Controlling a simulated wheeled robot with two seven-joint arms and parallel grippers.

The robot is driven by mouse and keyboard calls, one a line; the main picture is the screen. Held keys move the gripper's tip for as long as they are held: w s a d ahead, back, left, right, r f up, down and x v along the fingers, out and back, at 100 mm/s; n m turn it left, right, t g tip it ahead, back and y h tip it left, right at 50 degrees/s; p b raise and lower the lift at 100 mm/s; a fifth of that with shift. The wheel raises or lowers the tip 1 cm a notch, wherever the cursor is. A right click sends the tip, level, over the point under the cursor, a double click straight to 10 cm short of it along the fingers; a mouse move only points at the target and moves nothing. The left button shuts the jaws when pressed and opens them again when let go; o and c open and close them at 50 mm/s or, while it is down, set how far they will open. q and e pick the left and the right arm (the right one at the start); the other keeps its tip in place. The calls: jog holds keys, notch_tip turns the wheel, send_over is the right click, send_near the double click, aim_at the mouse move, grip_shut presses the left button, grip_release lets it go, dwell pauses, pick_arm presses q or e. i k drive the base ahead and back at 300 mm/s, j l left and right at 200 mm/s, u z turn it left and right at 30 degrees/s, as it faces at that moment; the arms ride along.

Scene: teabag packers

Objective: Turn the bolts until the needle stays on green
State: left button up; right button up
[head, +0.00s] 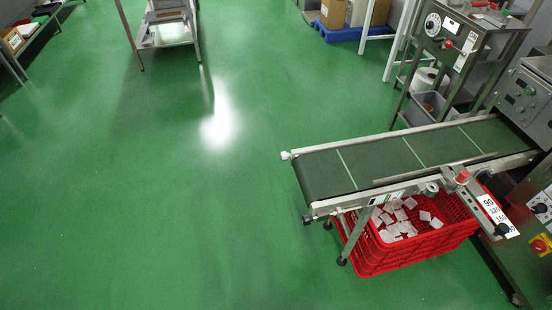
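A conveyor with a dark green belt (400,158) runs from the machine at the right to the middle of the view. Small bolt-like fittings show at its free end, one at the far corner (286,155) and one at the near corner (308,219). A small plate with green and white marks (387,198) is on the conveyor's near side; any needle on it is too small to make out. A round dial (433,25) is on a grey panel at the upper right; its needle and colours cannot be read. Neither of my grippers is in view.
A red crate (378,262) with several white packets stands under the conveyor. A bracket with a red knob (462,177) and a number plate (496,215) juts from the conveyor's near side. A metal cart (165,42) stands at the back. The green floor at left is clear.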

aim_at(284, 156)
jog(key=i+j+z, duration=0.1)
jog(key=z, duration=0.35)
jog(key=i+j+z, duration=0.1)
jog(key=z, duration=0.3)
jog(key=i+j+z, duration=0.1)
jog(key=j+z, duration=0.15)
jog(key=z, duration=0.2)
jog(key=j+z, duration=0.2)
jog(key=z, duration=0.2)
jog(key=j+z, duration=0.15)
jog(key=j, duration=0.4)
jog(key=j+z, duration=0.15)
jog(key=j, duration=0.4)
jog(key=j+z, duration=0.15)
jog(key=j, duration=0.4)
jog(key=j+z, duration=0.2)
jog(key=j, duration=0.35)
jog(key=k+j+z, duration=0.15)
jog(key=j, duration=0.4)
jog(key=j+z, duration=0.15)
jog(key=j, duration=0.4)
jog(key=k, duration=0.05)
